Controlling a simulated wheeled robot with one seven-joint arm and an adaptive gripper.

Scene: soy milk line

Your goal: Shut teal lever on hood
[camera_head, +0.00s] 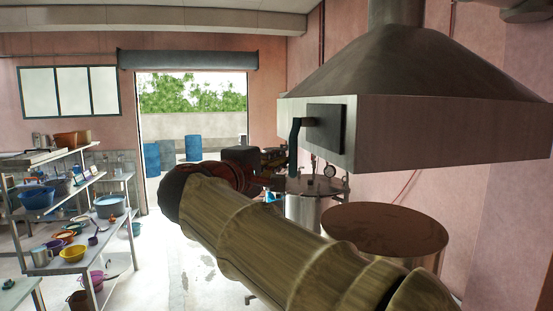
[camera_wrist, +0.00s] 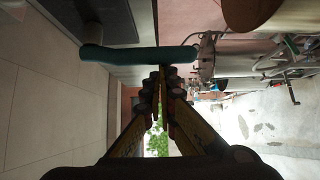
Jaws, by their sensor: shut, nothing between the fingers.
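The teal lever (camera_head: 294,142) hangs downward from a dark plate (camera_head: 326,128) on the left front face of the metal hood (camera_head: 430,125). In the wrist view the teal lever (camera_wrist: 135,57) lies across the upper middle, just past my fingertips. My gripper (camera_wrist: 161,74) is shut with nothing between its fingers. Its tips point at the lever near its right end in that view; I cannot tell whether they touch. In the head view my arm covers much of the gripper, which is left of and a little below the lever.
Below the hood stand a metal vat with a brown top (camera_head: 385,228) and a steel pot with a gauge (camera_head: 303,207). Shelves with bowls and pots (camera_head: 75,265) are at the left. Blue barrels (camera_head: 193,148) stand beyond the open doorway.

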